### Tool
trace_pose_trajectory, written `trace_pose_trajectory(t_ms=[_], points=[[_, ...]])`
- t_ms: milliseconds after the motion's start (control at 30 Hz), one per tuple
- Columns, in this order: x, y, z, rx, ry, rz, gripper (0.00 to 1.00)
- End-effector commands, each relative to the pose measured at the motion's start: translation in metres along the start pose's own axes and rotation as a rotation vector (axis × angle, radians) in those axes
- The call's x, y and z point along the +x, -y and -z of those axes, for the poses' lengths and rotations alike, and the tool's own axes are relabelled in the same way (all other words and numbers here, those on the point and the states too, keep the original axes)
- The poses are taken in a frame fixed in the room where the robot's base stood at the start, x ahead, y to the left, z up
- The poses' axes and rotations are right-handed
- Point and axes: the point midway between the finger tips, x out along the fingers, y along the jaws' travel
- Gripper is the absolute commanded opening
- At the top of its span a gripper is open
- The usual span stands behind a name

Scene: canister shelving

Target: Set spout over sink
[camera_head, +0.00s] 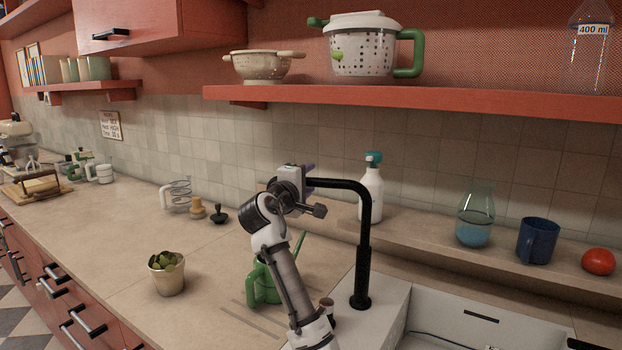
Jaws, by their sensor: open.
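The black faucet spout (369,215) rises from its base beside the sink and bends left at the top. Its free end points left, over the counter side and away from the basin. The white sink (425,312) is at the lower right, partly cut off by the frame. My gripper (304,174) is at the spout's free end, partly hidden by my own wrist. It is open; I cannot tell whether it touches the spout or whether the spout is between the fingers.
A green watering can (264,284) stands behind my arm, left of the spout. A potted plant (167,275) is on the counter. A soap bottle (371,190), glass vase (475,215), blue mug (537,241) and tomato (598,262) line the ledge behind the sink.

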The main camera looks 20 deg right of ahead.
Motion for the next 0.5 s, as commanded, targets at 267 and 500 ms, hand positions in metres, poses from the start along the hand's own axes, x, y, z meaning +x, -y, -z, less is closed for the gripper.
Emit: trace_pose_trajectory(t_ms=[267,500], points=[[-0.0003,-0.0004,-0.0005,0.0,0.0,0.0,0.43],[-0.0002,-0.0003,-0.0006,0.0,0.0,0.0,0.21]])
